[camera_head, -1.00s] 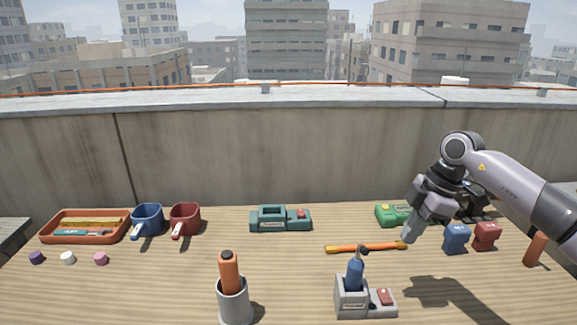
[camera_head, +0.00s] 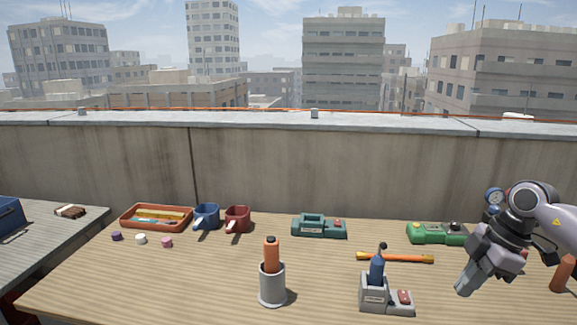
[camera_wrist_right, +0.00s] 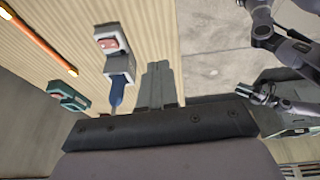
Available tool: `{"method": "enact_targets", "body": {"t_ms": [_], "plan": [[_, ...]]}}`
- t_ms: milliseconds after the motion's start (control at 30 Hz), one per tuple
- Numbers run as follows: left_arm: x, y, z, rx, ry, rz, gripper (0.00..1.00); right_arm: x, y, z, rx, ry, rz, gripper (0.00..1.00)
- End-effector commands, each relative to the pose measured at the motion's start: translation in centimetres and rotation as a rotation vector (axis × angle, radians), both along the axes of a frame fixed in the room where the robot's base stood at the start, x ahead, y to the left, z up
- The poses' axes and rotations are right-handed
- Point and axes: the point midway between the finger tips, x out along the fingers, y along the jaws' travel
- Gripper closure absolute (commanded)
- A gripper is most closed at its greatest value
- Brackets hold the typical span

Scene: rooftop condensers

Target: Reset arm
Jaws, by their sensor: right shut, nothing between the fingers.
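My right gripper (camera_head: 464,291) hangs at the right of the table in the head view, its fingers pointing down and to the left. Its fingers are closed together and empty, and they also show in the right wrist view (camera_wrist_right: 157,84). It is apart from the grey holder (camera_head: 373,300) with the blue-handled tool (camera_head: 377,268), to the right of it. In the right wrist view, parts of another arm, likely my left, show at the right edge; its jaws are not clear.
An orange stick (camera_head: 395,258) and a green device (camera_head: 436,233) lie near the right gripper. A grey cup (camera_head: 272,291) holds an orange-handled tool. A teal device (camera_head: 319,227), two mugs and an orange tray (camera_head: 124,222) stand farther left.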

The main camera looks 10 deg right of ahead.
Motion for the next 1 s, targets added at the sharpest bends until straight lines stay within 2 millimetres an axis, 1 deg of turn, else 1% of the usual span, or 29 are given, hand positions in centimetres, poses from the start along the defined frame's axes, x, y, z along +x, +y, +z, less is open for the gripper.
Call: {"method": "enact_targets", "body": {"t_ms": [33,67,100,167,200,267,300,400,500,600,633,700,767,867,967,1000], "plan": [[-0.1,0.0,0.0,0.0,0.002,0.001,0.57,-0.1,3.3,-1.8,0.081,-0.015,0.092,1.0],[-0.2,0.0,0.0,0.0,0.004,0.001,0.57,-0.1,4.7,-2.3,0.125,-0.035,0.132,1.0],[-0.2,0.0,0.0,0.0,0.005,0.0,0.57,-0.2,6.7,-2.9,0.187,-0.063,0.186,1.0],[-0.2,0.0,0.0,-0.001,0.004,0.0,0.57,-0.4,9.7,-3.8,0.284,-0.111,0.255,1.0],[0.0,0.0,0.1,-0.001,0.001,0.001,0.57,-0.7,11.7,-4.2,0.355,-0.145,0.299,1.0],[0.3,0.0,0.4,-0.001,-0.006,0.001,0.57,-1.1,14.7,-4.7,0.466,-0.203,0.349,1.0],[0.5,0.0,0.5,-0.001,-0.011,0.0,0.57,-1.5,16.7,-4.9,0.544,-0.247,0.376,1.0],[0.6,0.0,0.7,-0.001,-0.013,0.001,0.57,-2.5,21.3,-4.9,0.745,-0.377,0.397,1.0],[0.6,0.0,0.8,-0.001,-0.013,0.001,0.57,-3.3,24.5,-4.4,0.922,-0.516,0.347,1.0],[0.5,0.0,0.9,-0.001,-0.013,0.001,0.57,-3.8,26.3,-4.0,1.054,-0.652,0.229,1.0],[0.5,0.0,0.9,0.0,-0.012,0.001,0.57,-3.8,26.5,-4.0,1.083,-0.69,0.183,1.0],[0.5,0.0,0.9,0.0,-0.011,0.001,0.57,-3.9,26.7,-4.2,1.129,-0.768,0.057,1.0],[0.4,0.0,0.9,-0.001,-0.01,0.0,0.57,-4.0,26.4,-4.8,1.143,-0.823,-0.067,1.0],[0.3,0.0,1.0,-0.001,-0.008,0.001,0.57,-4.3,25.2,-6.6,1.116,-0.878,-0.287,1.0],[0.3,0.0,1.0,-0.001,-0.007,0.001,0.57,-5.3,23.4,-9.6,1.032,-0.884,-0.509,1.0],[0.3,0.0,1.1,-0.001,-0.007,0.001,0.57,-6.0,22.7,-11.0,0.987,-0.871,-0.592,1.0]]}}
